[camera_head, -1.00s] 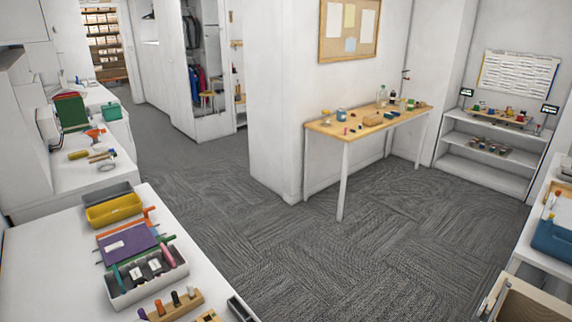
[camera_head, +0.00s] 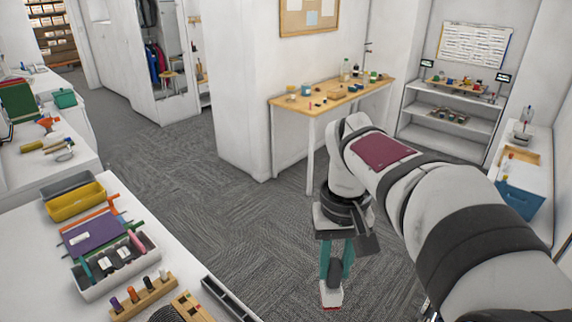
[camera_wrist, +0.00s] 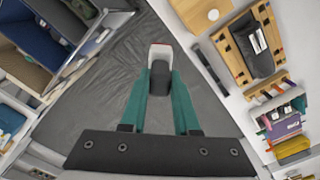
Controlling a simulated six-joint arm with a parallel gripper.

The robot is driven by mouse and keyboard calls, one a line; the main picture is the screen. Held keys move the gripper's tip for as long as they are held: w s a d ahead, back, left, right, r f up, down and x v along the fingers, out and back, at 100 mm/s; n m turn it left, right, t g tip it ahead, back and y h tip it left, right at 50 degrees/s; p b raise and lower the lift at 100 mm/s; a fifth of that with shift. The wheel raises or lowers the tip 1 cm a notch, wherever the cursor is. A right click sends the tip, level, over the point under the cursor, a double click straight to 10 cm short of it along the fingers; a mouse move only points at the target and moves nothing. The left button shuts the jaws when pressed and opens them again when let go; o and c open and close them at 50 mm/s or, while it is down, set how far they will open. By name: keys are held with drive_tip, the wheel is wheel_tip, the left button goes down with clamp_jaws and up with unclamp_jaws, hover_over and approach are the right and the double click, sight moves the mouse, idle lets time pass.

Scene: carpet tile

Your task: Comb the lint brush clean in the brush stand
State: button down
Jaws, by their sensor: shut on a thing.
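My gripper (camera_head: 334,262) has teal fingers and hangs over the carpet floor, right of the white counter. It is shut on the lint brush (camera_head: 331,297), which has a dark grey grip and a white head with a red edge. The brush also shows in the wrist view (camera_wrist: 160,56), between the ends of the fingers (camera_wrist: 160,78). A wooden frame with a dark grey rounded middle (camera_wrist: 261,64) lies on the counter to the right in the wrist view. It may be the brush stand, but I cannot tell surely. The brush is well apart from it.
A narrow dark tray (camera_head: 228,301) lies along the counter's edge. A marker rack (camera_head: 143,299), a white organiser box (camera_head: 118,276) and a yellow bin (camera_head: 76,202) stand on the counter. A wooden table (camera_head: 330,98) stands behind. The floor left of my gripper is free.

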drive_tip(key=shift+a, duration=0.1)
idle(0.3)
drive_tip(key=s+a+f+n, duration=0.4)
drive_tip(key=s+a+n, duration=0.6)
drive_tip(key=a+n, duration=0.2)
drive_tip(key=s+a+f+n, duration=0.5)
drive_tip(key=s+a+n, duration=0.6)
drive_tip(key=n, duration=0.4)
drive_tip(key=shift+a, duration=0.45)
drive_tip(key=shift+f, duration=0.1)
wheel_tip(320, 180, down, 10)
drive_tip(key=shift+r, duration=0.2)
drive_tip(key=c, duration=0.6)
unclamp_jaws()
